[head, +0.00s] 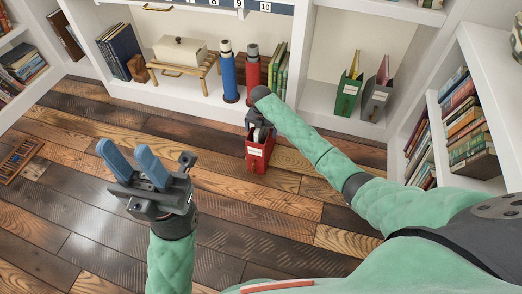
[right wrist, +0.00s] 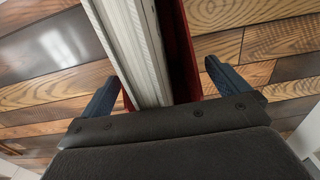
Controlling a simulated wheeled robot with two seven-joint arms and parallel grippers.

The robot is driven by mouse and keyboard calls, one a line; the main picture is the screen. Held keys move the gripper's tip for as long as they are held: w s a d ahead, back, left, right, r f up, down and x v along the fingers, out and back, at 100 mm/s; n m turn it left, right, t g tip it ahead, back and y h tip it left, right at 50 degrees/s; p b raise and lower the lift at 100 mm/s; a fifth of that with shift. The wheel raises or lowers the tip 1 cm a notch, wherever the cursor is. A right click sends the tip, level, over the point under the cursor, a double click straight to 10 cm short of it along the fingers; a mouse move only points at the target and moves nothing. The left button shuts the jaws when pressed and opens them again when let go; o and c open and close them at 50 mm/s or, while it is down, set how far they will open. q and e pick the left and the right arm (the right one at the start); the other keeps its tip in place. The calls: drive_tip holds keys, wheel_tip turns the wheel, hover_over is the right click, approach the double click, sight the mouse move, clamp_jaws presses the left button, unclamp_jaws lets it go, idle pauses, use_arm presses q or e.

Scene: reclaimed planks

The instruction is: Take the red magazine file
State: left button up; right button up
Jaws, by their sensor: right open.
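The red magazine file (head: 259,157) shows against the plank floor in front of the low shelf, with a pale label on its front and papers inside. My right gripper (head: 260,129) is at its top. In the right wrist view the file's red wall (right wrist: 185,60) and pale pages (right wrist: 135,45) lie between the two blue fingers of my right gripper (right wrist: 160,80), which are open with a gap on each side. The file's lower part is hidden in that view. My left gripper (head: 125,153) is open and empty, away from the file at the left.
A green magazine file (head: 347,95) and a grey one (head: 376,100) stand in the right shelf bay. A blue bottle (head: 228,75) and a red bottle (head: 252,72) stand on the shelf behind my right gripper. The floor (head: 60,215) at left is mostly clear.

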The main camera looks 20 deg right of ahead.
drive_tip(key=c, duration=1.6)
drive_tip(key=shift+r, duration=0.1)
drive_tip(key=shift+r, duration=0.15)
